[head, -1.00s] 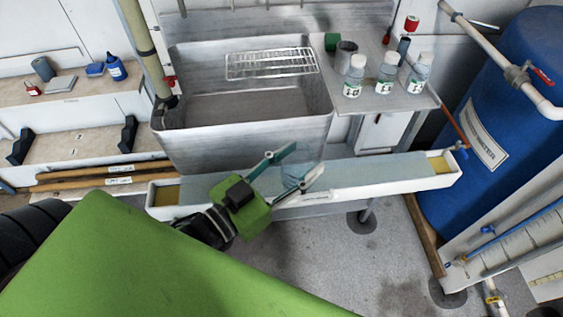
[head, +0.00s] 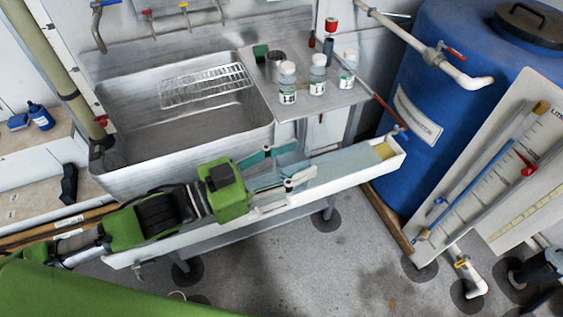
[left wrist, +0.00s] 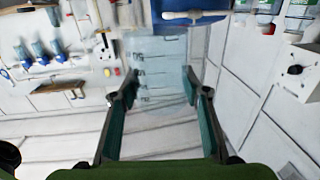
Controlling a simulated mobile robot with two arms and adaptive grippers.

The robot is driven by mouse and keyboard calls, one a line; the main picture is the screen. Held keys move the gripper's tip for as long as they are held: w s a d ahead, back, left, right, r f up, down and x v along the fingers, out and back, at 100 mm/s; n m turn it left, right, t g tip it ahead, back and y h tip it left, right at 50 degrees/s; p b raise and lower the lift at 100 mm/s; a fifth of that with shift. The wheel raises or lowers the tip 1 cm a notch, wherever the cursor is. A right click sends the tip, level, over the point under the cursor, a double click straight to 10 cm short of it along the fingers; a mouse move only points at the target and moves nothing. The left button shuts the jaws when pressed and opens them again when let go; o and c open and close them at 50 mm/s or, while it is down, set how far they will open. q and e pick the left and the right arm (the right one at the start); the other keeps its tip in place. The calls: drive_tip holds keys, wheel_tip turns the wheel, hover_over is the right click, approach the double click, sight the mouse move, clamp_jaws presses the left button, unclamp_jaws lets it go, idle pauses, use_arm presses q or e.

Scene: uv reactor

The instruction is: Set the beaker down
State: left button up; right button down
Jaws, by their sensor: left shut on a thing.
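My left gripper (head: 300,161) reaches in from the left in the head view, above the long white trough (head: 395,163) in front of the sink. Its two teal fingers are shut on a clear beaker (head: 289,163), which is so transparent that it barely shows there. In the left wrist view the beaker (left wrist: 158,72) stands out better, with graduation marks on its wall, between the fingertips (left wrist: 158,90). I cannot tell its exact height above the trough or whether it touches anything. My right gripper is not in view.
A metal sink (head: 190,140) with a wire rack (head: 205,86) is behind. The side shelf (head: 290,108) holds several labelled bottles (head: 317,75) and a metal cup (head: 274,66); its front part is bare. A blue barrel (head: 440,110) and a gauge board (head: 500,170) are at right.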

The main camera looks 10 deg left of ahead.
use_arm(q)
drive_tip(key=shift+w+d+r+m+g+h, duration=0.2)
drive_tip(key=shift+w+d+m+g+h, duration=0.25)
drive_tip(key=shift+d+g, duration=0.2)
drive_tip(key=shift+w+d+r+m+g+h, duration=0.2)
drive_tip(key=shift+d+m+g+h, duration=0.15)
drive_tip(key=shift+d+m+g, duration=0.25)
drive_tip(key=shift+g, duration=0.25)
drive_tip(key=shift+a+m, duration=0.1)
drive_tip(key=shift+m, duration=0.15)
